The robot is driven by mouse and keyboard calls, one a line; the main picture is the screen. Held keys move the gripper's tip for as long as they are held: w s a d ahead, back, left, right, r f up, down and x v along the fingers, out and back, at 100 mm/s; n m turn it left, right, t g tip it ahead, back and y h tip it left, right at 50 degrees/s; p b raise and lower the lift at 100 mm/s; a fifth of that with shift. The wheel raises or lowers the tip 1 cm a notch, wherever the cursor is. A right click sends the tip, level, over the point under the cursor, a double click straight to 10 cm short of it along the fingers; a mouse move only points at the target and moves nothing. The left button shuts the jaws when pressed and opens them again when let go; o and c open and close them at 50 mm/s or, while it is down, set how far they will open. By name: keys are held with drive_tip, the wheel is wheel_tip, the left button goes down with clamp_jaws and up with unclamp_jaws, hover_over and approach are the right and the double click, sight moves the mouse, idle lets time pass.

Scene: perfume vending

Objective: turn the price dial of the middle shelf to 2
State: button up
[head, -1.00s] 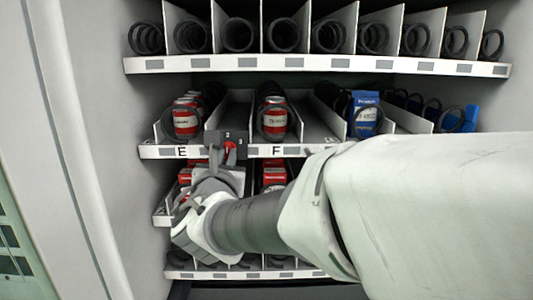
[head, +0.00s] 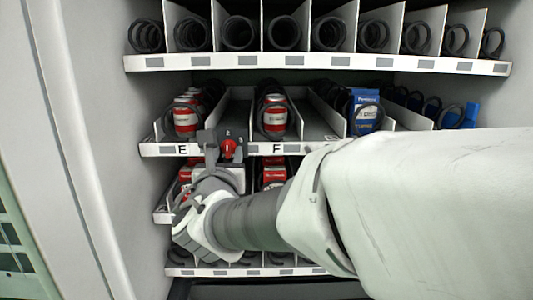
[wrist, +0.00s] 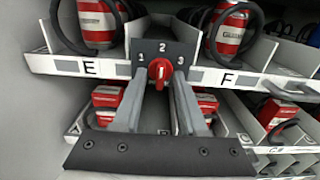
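The price dial is a red knob (wrist: 159,71) on a dark plate (wrist: 180,52) marked 1, 2 and 3, on the middle shelf's front edge between labels E and F. In the wrist view its white mark stands about upright, toward the 2 at the top. It also shows in the head view as a red knob (head: 229,148). My gripper (wrist: 160,80) is open, with one finger on each side of the knob and a small gap showing on both sides. In the head view my gripper (head: 226,158) is at the plate and covers part of it.
The middle shelf (head: 290,149) holds red cans (head: 275,115) in coils and a blue box (head: 364,110). A lower shelf (head: 163,215) with red boxes lies just below my gripper. The cabinet's left wall (head: 108,150) is close by.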

drive_tip(key=s+d+p, duration=0.1)
drive_tip(key=s+p, duration=0.1)
drive_tip(key=s, duration=1.5)
drive_tip(key=shift+s, duration=0.2)
drive_tip(key=w+d+f+m+g+h+p, duration=0.15)
drive_tip(key=d+m+g+h+p, duration=0.4)
drive_tip(key=d+m, duration=1)
drive_tip(key=s+d+m+g+y+p, duration=0.2)
drive_tip(key=s+d+m+g, duration=0.1)
drive_tip(key=m, duration=0.7)
drive_tip(key=s+d+m+g+y+p, duration=0.2)
drive_tip(key=s+d+m+g+p, duration=0.1)
drive_tip(key=m, duration=0.8)
drive_tip(key=shift+s+d+r+g, duration=0.3)
drive_tip(key=shift+s+d+g, duration=0.2)
drive_tip(key=shift+s, duration=0.5)
